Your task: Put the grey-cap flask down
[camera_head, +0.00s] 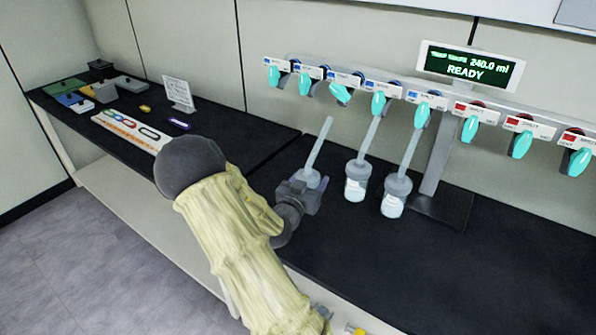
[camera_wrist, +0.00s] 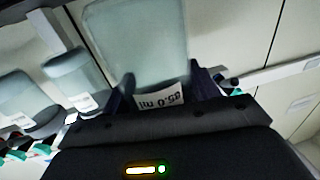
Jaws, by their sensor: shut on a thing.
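My gripper (camera_head: 305,187) is shut on the grey-cap flask (camera_head: 309,177) at the black bench, left of two other flasks. A pale tube (camera_head: 320,143) rises from its cap, leaning slightly right; its upper end stops below the manifold valves, apart from them. My gripper hides most of the flask body in the head view. In the wrist view, the clear flask (camera_wrist: 138,45) sits between my dark fingers, its white volume label facing the camera. I cannot tell whether its base touches the bench.
Two capped flasks (camera_head: 356,180) (camera_head: 396,194) stand close on the right, their tubes reaching up to teal valves (camera_head: 378,104). A display stand (camera_head: 437,160) reads READY. The bench at front right (camera_head: 500,270) is clear. A sign, coloured strips and small boxes occupy the left bench.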

